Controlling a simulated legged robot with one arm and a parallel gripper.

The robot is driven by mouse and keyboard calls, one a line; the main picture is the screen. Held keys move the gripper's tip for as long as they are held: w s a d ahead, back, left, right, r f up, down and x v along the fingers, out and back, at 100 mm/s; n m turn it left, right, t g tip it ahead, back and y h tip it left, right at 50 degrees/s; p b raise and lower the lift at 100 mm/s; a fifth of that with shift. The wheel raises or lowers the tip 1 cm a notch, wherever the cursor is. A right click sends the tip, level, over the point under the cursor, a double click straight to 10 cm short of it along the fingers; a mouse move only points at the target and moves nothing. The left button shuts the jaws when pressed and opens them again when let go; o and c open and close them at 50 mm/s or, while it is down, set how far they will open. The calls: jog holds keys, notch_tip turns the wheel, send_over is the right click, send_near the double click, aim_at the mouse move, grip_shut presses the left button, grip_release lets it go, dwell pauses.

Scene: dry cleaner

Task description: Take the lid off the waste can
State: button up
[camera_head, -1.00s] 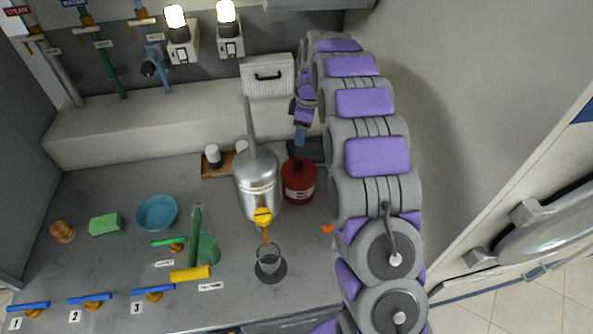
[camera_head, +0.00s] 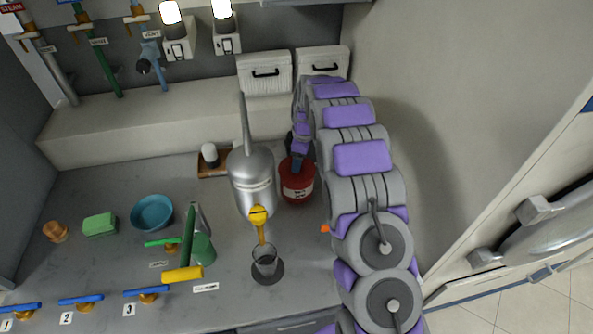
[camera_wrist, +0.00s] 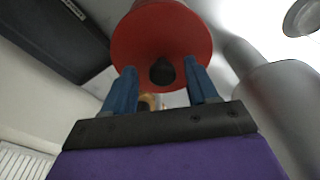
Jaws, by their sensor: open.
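The waste can (camera_head: 298,189) is a red round can with a label, upright on the counter right of the silver tank. In the wrist view its red lid (camera_wrist: 140,43) faces me, with a dark round knob (camera_wrist: 162,71) near its middle. My gripper (camera_head: 298,166) is over the can's top in the head view, hiding part of the lid. In the wrist view, my gripper's blue fingers (camera_wrist: 163,84) are apart, one on each side of the knob, with nothing held. I cannot tell whether the fingers reach the knob's depth.
The silver tank (camera_head: 252,182) with a yellow tap stands close on the left of the can, above a clear glass (camera_head: 265,262). White boxes with black handles (camera_head: 265,72) stand on the ledge behind. A blue bowl (camera_head: 153,212) and green block (camera_head: 99,224) are farther left.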

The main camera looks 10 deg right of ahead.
jog(key=shift+d+f, duration=0.15)
jog(key=shift+f, duration=0.25)
jog(key=shift+a, duration=0.4)
jog(key=shift+c, duration=1.2)
jog(key=shift+a, duration=0.15)
jog(key=c, duration=0.3)
jog(key=shift+d, duration=0.4)
grip_shut()
jog(key=shift+a+r, duration=0.1)
